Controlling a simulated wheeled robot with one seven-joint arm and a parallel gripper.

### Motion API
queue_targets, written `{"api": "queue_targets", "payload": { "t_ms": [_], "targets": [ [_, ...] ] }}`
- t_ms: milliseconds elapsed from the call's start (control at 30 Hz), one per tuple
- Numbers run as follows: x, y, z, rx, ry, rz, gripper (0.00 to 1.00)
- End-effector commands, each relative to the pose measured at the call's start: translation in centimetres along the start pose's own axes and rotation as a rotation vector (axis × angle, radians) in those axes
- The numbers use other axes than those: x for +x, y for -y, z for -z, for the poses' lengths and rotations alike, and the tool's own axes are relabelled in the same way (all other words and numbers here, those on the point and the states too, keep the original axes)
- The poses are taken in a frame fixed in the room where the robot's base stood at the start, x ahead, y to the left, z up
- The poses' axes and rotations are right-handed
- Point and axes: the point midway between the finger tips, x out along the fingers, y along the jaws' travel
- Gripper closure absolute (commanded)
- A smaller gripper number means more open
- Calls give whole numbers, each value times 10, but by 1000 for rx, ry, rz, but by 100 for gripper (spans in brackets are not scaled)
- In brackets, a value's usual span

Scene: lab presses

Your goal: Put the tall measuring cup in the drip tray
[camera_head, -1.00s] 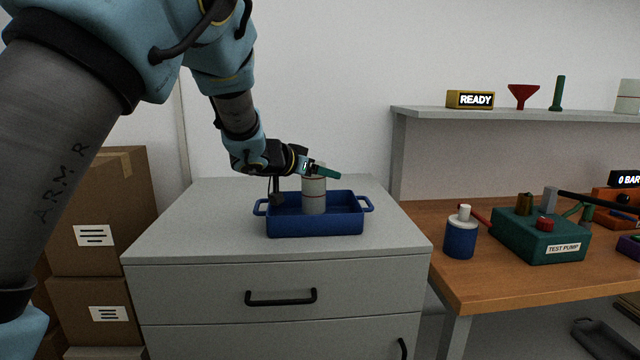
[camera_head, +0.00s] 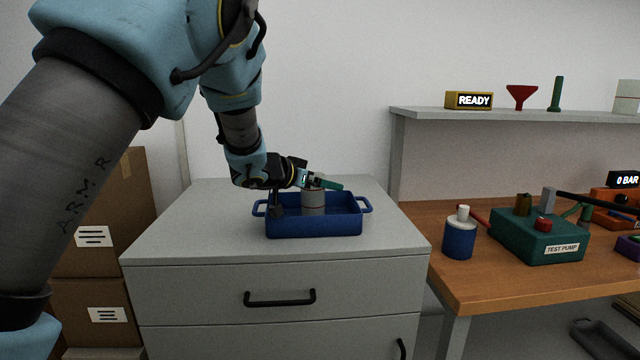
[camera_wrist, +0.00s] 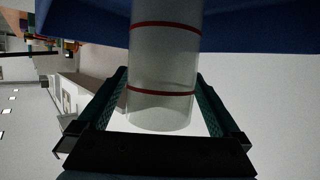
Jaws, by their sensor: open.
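The tall measuring cup (camera_head: 313,203), pale and translucent with red rings, stands upright inside the blue drip tray (camera_head: 315,225) on the grey cabinet. The tray's front wall hides the cup's base, so I cannot tell if it touches the tray floor. My gripper (camera_head: 325,183) is at the cup's top, open, with its green fingers around it. In the wrist view the cup (camera_wrist: 162,70) lies between the open fingers of my gripper (camera_wrist: 160,92), and the blue tray (camera_wrist: 250,28) shows beyond.
The grey cabinet top (camera_head: 200,235) is clear around the tray. To the right, a wooden bench holds a blue canister (camera_head: 459,238) and a green test pump (camera_head: 540,235). A shelf (camera_head: 520,114) above carries a READY sign and a red funnel. Cardboard boxes (camera_head: 105,240) stand at left.

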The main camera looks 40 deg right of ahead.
Motion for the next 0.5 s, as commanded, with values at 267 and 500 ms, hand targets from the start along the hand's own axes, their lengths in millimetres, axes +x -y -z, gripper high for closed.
{"api": "queue_targets", "payload": {
  "t_ms": [267, 500],
  "targets": [
    [-25, 1, 2, -3, -3, 2, 0],
    [-74, 1, 2, -1, -4, 2, 0]
  ]
}}
